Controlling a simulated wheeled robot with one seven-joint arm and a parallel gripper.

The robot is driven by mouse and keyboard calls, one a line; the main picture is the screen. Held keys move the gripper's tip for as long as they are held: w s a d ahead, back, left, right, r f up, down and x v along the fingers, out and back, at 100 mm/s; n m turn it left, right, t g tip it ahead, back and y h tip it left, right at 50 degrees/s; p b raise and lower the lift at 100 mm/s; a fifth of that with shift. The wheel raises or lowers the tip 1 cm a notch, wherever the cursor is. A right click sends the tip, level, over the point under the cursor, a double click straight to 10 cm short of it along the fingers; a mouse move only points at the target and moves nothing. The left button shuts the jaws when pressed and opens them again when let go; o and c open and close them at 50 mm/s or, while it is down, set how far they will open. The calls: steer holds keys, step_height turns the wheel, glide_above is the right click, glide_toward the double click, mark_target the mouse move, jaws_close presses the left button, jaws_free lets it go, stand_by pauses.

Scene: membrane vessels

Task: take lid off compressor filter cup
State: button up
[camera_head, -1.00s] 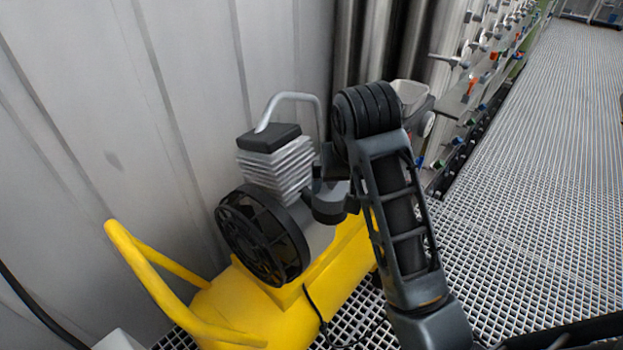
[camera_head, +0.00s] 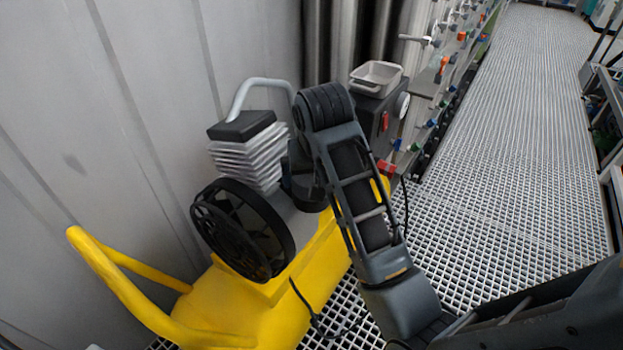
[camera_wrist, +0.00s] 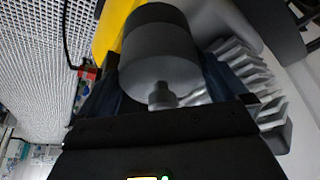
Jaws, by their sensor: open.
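The compressor filter cup (camera_wrist: 160,65) is a grey cylinder with a darker band at its far end and a small stub on its near face. It fills the middle of the wrist view. My gripper (camera_wrist: 162,80) is open, its dark fingers on either side of the cup; I cannot tell whether they touch it. In the head view the dark cup (camera_head: 306,192) sits beside the compressor's finned cylinder, partly behind my arm, which hides most of my gripper. The seam between lid and cup is not clear.
The yellow compressor (camera_head: 240,305) stands by a grey wall, with a black fan guard (camera_head: 240,230) and a bent pipe (camera_head: 262,84). A grey tray (camera_head: 377,76) rests on a dark box behind my arm. Open grating floor (camera_head: 500,150) lies to the right.

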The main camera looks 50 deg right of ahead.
steer(key=shift+f, duration=0.25)
steer(key=shift+c, duration=0.4)
steer(key=c, duration=0.6)
steer(key=shift+c, duration=0.2)
